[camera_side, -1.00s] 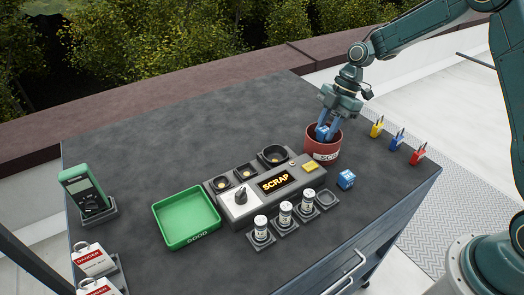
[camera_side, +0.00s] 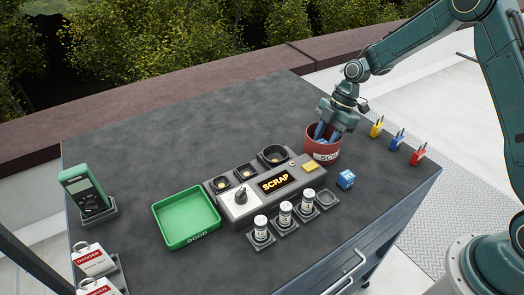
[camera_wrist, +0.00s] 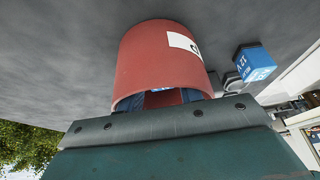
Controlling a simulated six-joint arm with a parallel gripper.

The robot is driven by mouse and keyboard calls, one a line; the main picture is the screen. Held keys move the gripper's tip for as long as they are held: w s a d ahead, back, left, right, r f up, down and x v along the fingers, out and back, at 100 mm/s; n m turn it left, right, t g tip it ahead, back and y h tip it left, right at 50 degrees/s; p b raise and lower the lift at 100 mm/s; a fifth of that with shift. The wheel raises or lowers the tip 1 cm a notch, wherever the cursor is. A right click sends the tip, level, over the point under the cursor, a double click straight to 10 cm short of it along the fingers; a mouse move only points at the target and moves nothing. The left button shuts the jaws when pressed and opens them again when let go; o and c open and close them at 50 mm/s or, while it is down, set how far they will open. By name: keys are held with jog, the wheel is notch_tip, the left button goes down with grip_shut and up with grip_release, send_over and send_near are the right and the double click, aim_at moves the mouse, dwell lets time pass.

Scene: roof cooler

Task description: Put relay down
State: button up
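The red round scrap bin (camera_side: 322,152) stands on the dark table, and my gripper (camera_side: 325,136) points down into it. The two blue fingers are inside the rim and a little apart.
A grey tester (camera_side: 240,205) with a lit SCRAP display stands left of the bin. A green GOOD tray (camera_side: 187,240) lies further left. Several white cylinders (camera_side: 285,215) stand in front of the tester. Yellow, blue and red padlocks (camera_side: 397,140) line the right edge.

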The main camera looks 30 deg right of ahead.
jog(key=shift+r, duration=0.15)
jog(key=v, duration=1.2)
dwell(0.7)
